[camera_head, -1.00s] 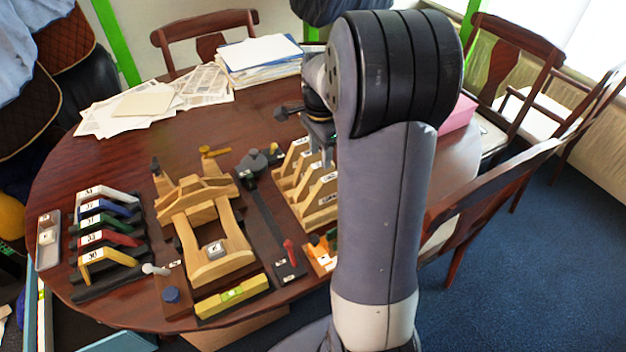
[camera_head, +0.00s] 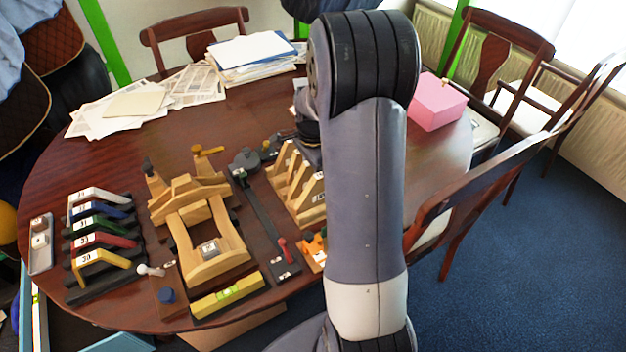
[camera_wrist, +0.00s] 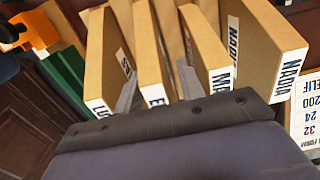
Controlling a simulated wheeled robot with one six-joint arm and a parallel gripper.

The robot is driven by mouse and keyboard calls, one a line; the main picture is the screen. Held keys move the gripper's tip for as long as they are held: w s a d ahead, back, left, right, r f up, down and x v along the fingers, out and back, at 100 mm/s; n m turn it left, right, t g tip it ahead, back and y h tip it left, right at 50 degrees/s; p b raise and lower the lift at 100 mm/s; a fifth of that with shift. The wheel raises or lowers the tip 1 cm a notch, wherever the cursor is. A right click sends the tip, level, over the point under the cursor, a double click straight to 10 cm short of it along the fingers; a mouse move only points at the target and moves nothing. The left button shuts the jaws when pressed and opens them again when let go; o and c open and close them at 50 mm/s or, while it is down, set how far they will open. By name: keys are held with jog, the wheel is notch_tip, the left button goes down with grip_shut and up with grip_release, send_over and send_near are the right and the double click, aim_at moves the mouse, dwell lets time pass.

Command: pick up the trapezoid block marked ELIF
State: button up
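Several wooden trapezoid blocks stand in a row in the wrist view. One block (camera_wrist: 151,60) has a white end label starting with "E"; the rest of that label is hidden. My gripper (camera_wrist: 158,76) is over the row, with one finger on each side of this block and a gap between them. I cannot tell whether either finger touches it. A block marked NADIA (camera_wrist: 262,40) stands to the right. The row of blocks (camera_head: 290,178) also shows in the head view, partly behind my arm, which hides the gripper there.
A card reading ELIF with numbers (camera_wrist: 306,112) lies at the right in the wrist view. In the head view, a wooden saddle form (camera_head: 205,240), a rack of coloured pieces (camera_head: 98,235) and a pink box (camera_head: 437,101) stand on the table.

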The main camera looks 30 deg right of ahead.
grip_shut()
jog(key=shift+r, duration=0.1)
